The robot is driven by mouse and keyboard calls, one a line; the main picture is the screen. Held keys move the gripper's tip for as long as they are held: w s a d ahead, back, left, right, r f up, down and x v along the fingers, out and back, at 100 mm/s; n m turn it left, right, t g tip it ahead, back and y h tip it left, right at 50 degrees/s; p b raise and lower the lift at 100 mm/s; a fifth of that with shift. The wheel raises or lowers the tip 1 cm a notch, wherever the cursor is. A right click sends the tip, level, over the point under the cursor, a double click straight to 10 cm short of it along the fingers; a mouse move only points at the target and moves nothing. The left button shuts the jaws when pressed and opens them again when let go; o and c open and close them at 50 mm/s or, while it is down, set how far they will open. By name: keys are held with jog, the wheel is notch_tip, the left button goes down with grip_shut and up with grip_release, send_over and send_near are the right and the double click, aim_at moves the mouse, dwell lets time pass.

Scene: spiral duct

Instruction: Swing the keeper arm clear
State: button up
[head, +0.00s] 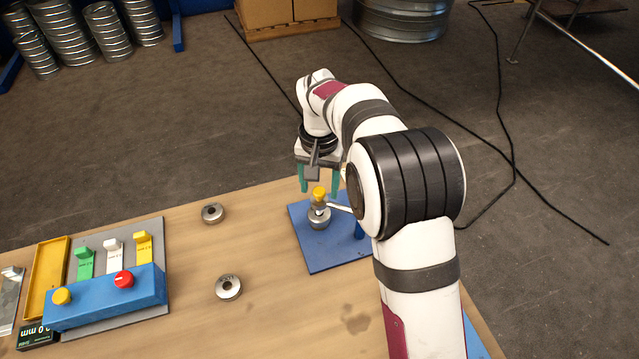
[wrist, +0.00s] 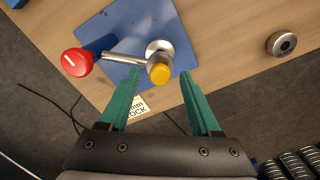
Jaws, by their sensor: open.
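The keeper arm, a thin metal bar (wrist: 122,59), runs from beside a red knob (wrist: 76,62) to the steel piece under a yellow knob (wrist: 160,70) in the wrist view. In the head view, the bar (head: 341,208) reaches right from the yellow knob (head: 319,193) towards a blue post (head: 359,230); my arm hides the red knob there. The steel piece (head: 319,220) stands on a blue plate (head: 310,255). My gripper (head: 319,188) is open and empty, its green fingers on either side of the yellow knob. I cannot tell whether they touch it.
Two steel rings (head: 213,213) (head: 229,287) lie on the wooden table (head: 185,270), left of the plate. Further left are a blue box with knobs (head: 105,297), coloured hooks on a grey board (head: 155,227) and a yellow tray (head: 46,278). Bare table lies between.

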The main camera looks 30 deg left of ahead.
jog(key=shift+f, duration=0.2)
grip_shut()
dwell(1.3)
